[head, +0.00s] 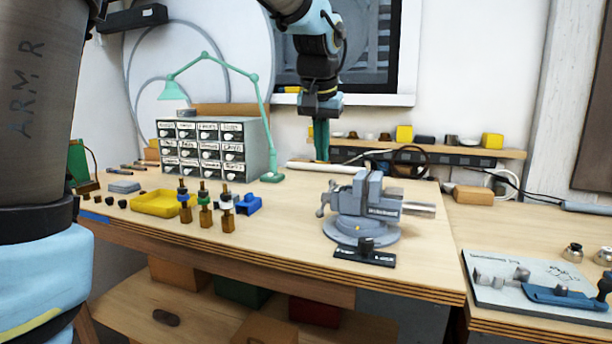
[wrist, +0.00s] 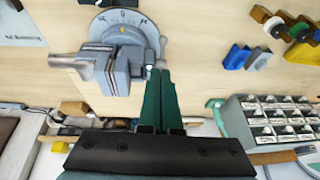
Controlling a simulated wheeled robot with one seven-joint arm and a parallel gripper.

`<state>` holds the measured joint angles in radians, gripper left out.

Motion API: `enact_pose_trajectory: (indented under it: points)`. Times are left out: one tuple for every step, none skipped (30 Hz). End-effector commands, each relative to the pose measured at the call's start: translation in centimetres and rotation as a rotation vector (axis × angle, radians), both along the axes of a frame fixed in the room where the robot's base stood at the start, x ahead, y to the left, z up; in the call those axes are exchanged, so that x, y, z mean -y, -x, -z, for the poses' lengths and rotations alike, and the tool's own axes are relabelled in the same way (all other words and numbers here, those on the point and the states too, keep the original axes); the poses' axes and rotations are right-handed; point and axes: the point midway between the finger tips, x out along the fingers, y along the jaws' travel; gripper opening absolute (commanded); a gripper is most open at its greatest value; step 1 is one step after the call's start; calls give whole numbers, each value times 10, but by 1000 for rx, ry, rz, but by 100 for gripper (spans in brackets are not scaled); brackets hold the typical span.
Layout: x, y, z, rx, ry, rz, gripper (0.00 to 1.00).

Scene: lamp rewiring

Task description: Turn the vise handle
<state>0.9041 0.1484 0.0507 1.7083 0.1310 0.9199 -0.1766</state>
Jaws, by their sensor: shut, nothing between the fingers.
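The grey vise (head: 368,198) stands on its round base on the workbench, right of centre in the head view. In the wrist view the vise (wrist: 122,66) is at the upper left. Its slim handle (head: 323,203) is on the left side of the vise in the head view; in the wrist view the handle (wrist: 162,46) is on the right side. My gripper (head: 321,158) has green fingers, pointing down, shut and empty. It is above and behind the vise, apart from the handle. In the wrist view the fingertips (wrist: 160,72) appear just below the handle.
A black plate with a knob (head: 365,254) lies in front of the vise. Left are a drawer cabinet (head: 215,148), a green lamp (head: 268,130), a yellow tray (head: 156,203) and several small bottles. A shelf (head: 430,150) runs behind. Bare bench lies left of the vise.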

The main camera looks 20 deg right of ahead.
Motion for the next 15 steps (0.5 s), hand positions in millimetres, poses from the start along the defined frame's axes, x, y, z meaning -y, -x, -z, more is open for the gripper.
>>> enact_pose_trajectory:
  points:
    - [2,2,-2,-8,-4,1,0]
    - [2,2,-1,-10,-5,0,0]
    - [3,2,2,-12,-6,1,0]
    - [3,2,4,-13,-7,1,0]
    - [4,1,7,-13,-7,1,0]
    - [4,-1,11,-12,-7,0,0]
    - [5,-2,15,-13,-8,-1,0]
    - [6,-4,19,-13,-7,-1,0]
    - [7,-6,26,-13,-8,-1,0]
    - [8,-8,31,-13,-8,-1,0]
    - [9,-9,37,-13,-9,-1,0]
    - [11,-12,45,-12,-9,0,0]
    - [12,-14,50,-13,-9,0,0]
    - [13,-16,56,-12,-9,0,0]
    - [15,-19,64,-13,-9,0,0]
